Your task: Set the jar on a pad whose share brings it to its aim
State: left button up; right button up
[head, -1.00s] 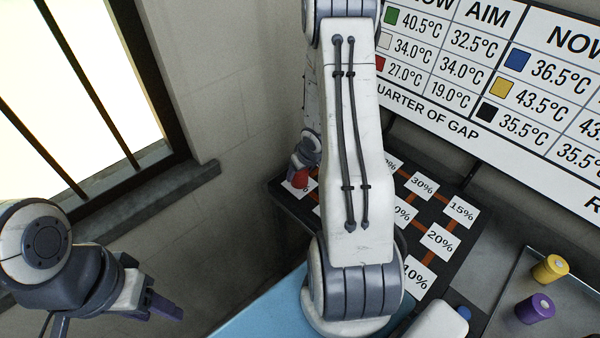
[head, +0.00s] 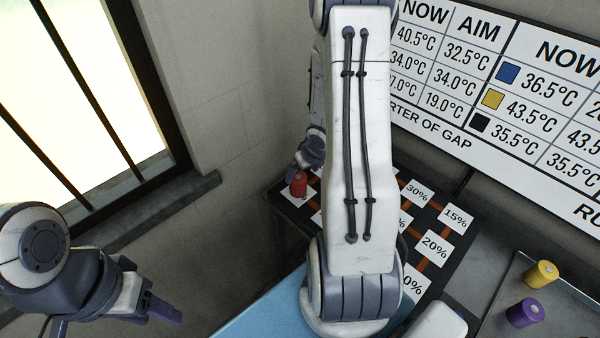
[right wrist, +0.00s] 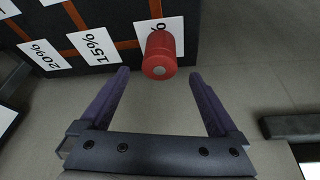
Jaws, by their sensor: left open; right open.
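The red jar (head: 298,184) stands on a white pad at the far left corner of the dark board (head: 452,208). In the right wrist view the jar (right wrist: 161,54) appears just beyond the open fingertips of my right gripper (right wrist: 159,73), with nothing between the fingers. The jar hides most of its pad's label; only a percent sign shows on the pad (right wrist: 174,27). Other pads read 15% (head: 455,217), 20% (head: 435,247) and 30% (head: 416,191). My left gripper (head: 163,310) is open and empty, away from the board at lower left.
The NOW and AIM chart (head: 490,90) is on the wall; my right arm covers its left edge and part of the board. A yellow jar (head: 541,273) and a purple jar (head: 524,312) stand on a tray at right. A window ledge (head: 190,190) is at left.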

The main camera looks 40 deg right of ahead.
jog(key=s+a+r+n+g+p, duration=0.15)
jog(key=a+r+n, duration=0.25)
jog(key=a+r, duration=1.25)
jog(key=s+a+r+n+g+y, duration=0.1)
jog(key=s+a+r+n+g, duration=0.2)
jog(key=s+a, duration=1.4)
jog(key=shift+r+n+y, duration=0.2)
jog(key=shift+n+y, duration=0.1)
jog(key=shift+n, duration=0.7)
